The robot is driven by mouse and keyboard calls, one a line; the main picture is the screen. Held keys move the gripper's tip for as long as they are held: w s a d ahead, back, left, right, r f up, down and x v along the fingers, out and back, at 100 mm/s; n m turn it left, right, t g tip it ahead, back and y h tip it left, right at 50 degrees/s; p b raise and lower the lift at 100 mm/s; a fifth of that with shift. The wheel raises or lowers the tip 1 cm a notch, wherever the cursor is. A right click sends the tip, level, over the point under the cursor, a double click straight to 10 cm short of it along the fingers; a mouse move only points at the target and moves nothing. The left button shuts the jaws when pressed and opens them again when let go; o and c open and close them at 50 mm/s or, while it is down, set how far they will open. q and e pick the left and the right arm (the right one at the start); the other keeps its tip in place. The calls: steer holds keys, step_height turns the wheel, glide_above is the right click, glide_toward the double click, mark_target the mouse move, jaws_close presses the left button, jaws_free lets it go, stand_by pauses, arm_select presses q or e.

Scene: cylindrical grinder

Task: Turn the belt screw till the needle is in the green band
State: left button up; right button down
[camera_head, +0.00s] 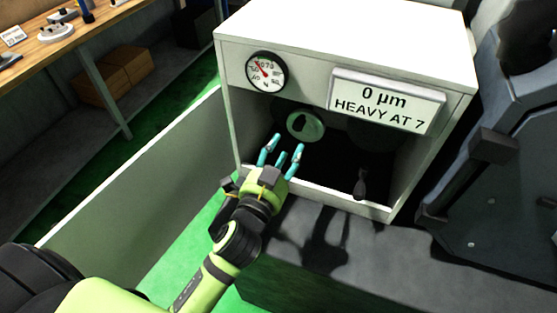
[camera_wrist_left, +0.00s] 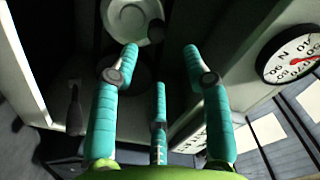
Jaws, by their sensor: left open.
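My left gripper (camera_head: 282,150) is open and empty, its teal fingers pointing into the front of the white machine housing. In the left wrist view its fingers (camera_wrist_left: 160,62) are spread, with nothing between them. Beyond the fingertips is a pale round disc (camera_head: 305,125) with a dark centre; it also shows in the left wrist view (camera_wrist_left: 122,20). I cannot tell which part is the belt screw. A round dial (camera_head: 267,72) with a red needle is on the housing's upper left; the needle points up-left. I cannot make out a green band. My right gripper is out of view.
A sign (camera_head: 385,101) reads "0 µm HEAVY AT 7". A dark upright handle (camera_head: 361,185) stands in the opening's lower right. The housing (camera_head: 350,35) has side walls and a front lip around the opening. A grey panel (camera_head: 140,170) stands at left.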

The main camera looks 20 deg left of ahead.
arm_select(q)
steer(key=shift+s+a, duration=0.1)
steer(key=shift+s, duration=1.5)
stand_by(0.6)
